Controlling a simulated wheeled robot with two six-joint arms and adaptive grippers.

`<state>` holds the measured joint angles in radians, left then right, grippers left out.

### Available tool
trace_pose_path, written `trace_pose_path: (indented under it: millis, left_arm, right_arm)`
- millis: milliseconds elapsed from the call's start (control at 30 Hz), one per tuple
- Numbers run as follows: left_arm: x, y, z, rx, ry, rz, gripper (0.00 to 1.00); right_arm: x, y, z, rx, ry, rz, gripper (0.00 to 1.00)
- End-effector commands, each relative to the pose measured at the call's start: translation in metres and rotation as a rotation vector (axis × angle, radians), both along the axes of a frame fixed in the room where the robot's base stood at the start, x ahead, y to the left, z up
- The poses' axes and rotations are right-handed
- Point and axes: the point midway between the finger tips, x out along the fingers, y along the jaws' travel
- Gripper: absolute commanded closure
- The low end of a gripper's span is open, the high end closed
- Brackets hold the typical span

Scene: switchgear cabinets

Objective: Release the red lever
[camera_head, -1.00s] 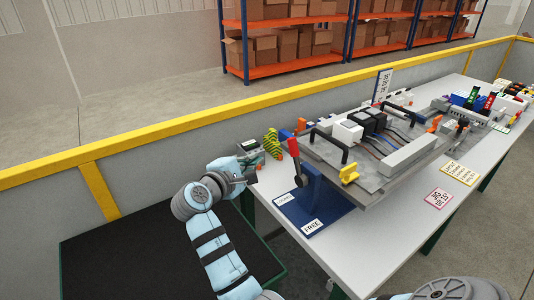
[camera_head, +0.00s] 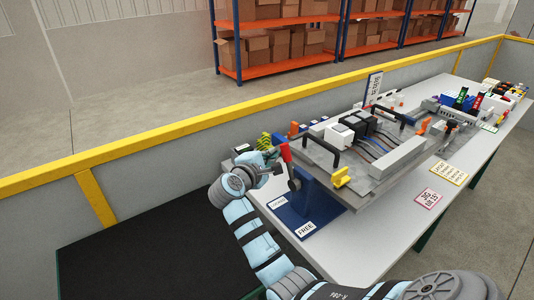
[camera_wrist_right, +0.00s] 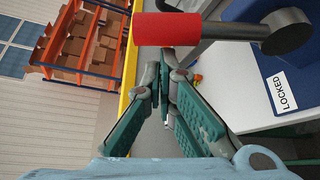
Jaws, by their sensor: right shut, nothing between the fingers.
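The red lever (camera_head: 286,153) stands upright on the blue stand (camera_head: 318,203) at the near left corner of the table, its red grip above a dark shaft. My right gripper (camera_head: 278,167) is right beside the lever, on its left, and partly overlaps it in the head view. In the right wrist view the red lever (camera_wrist_right: 168,29) lies across the top, just beyond the fingertips of my right gripper (camera_wrist_right: 163,70). The fingers are shut with nothing between them; whether the tips touch the grip I cannot tell. My left gripper is not in view.
A LOCKED label (camera_wrist_right: 285,92) and a FREE label (camera_head: 306,229) lie on the blue base. A grey panel (camera_head: 358,188) with black handles and a yellow knob (camera_head: 341,177) is right of the lever. A yellow-topped wall (camera_head: 190,127) runs behind the table (camera_head: 395,214).

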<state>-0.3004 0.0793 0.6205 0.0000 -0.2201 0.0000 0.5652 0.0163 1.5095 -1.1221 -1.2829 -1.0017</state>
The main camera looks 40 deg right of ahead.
Motion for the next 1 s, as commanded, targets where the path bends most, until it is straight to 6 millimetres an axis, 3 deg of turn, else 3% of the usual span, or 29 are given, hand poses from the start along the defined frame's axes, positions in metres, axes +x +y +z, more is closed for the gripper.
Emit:
trace_pose_path:
  millis: [1000]
  left_arm:
    - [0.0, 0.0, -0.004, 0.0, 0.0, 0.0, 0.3]
  right_arm:
    - [-0.012, 0.0, 0.008, -0.004, -0.135, -0.002, 1.0]
